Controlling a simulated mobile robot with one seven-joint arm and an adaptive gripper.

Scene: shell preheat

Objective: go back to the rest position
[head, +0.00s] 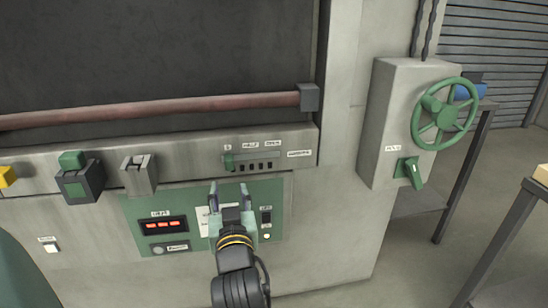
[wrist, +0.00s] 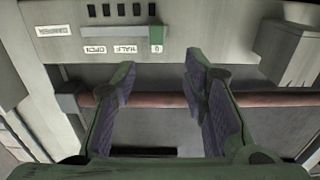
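My gripper (head: 228,192) is in front of the green control panel (head: 185,200), just below the damper slot. Its two fingers stand apart with nothing between them, as the wrist view also shows (wrist: 158,72). The damper's green slider knob (head: 229,162) is at the left end of its slot, by the 0 mark. In the wrist view the knob (wrist: 157,38) appears above the fingertips, apart from them, with the labels upside down.
A reddish horizontal bar (head: 160,110) crosses the dark door above. A black box with a green button (head: 80,182) and a grey bracket (head: 139,175) jut out at left. A green handwheel (head: 444,112) and green lever (head: 409,171) are at right, before a side table (head: 455,190).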

